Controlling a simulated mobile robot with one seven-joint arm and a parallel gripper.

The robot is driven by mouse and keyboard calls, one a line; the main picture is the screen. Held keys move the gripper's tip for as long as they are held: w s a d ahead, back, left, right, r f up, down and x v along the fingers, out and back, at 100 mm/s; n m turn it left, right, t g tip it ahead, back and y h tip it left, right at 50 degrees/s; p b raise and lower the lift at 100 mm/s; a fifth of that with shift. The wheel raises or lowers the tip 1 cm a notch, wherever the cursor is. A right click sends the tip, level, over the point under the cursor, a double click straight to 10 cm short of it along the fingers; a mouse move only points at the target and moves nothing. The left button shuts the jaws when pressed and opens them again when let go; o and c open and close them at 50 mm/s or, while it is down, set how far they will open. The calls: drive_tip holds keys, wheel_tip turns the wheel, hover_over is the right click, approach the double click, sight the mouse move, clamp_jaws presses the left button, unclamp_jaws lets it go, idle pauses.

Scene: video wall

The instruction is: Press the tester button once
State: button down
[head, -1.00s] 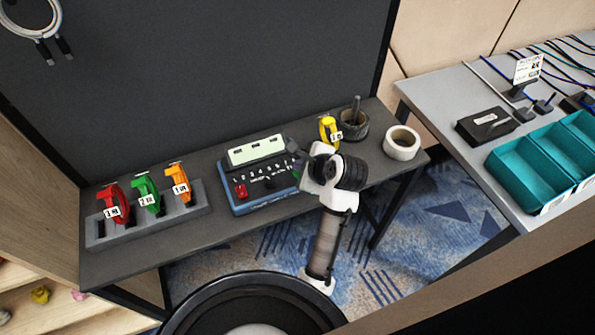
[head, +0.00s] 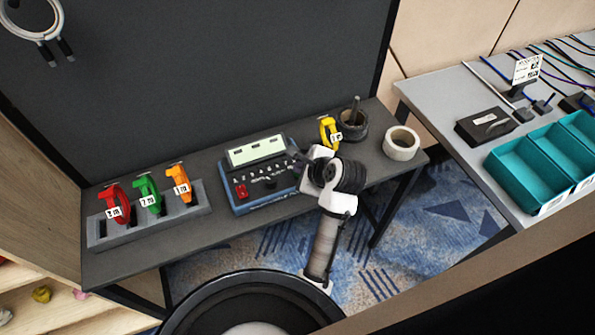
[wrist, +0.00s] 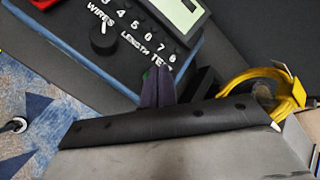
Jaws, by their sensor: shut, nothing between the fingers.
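The tester (head: 262,205) is a blue and black box with a pale display (head: 256,150), a red part at its left and a dark knob; it stands mid-table. In the wrist view its panel (wrist: 88,72) shows numbers, WIRES, LENGTH and a partly covered TEST label. My gripper (wrist: 161,72) is shut and empty, its dark fingertips over the panel's edge by the TEST label. A small green patch, probably the button (wrist: 147,74), shows beside the fingers; most of it is hidden. I cannot tell whether the fingers touch it.
A grey rack (head: 150,228) holds red, green and orange cable coils at the left. A yellow coil (head: 328,128), a dark cup (head: 352,122) and a white tape roll (head: 401,144) stand right of the tester. Teal bins (head: 530,172) are on the right table.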

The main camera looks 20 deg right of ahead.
drive_tip(key=shift+f, duration=0.4)
idle(0.5)
drive_tip(key=shift+r, duration=0.1)
drive_tip(key=shift+r+p, duration=0.75)
drive_tip(key=shift+p, duration=0.65)
wheel_tip(320, 180, up, 2)
drive_tip(key=shift+r+p, duration=0.15)
drive_tip(key=shift+p, duration=0.5)
drive_tip(key=shift+r, duration=1.35)
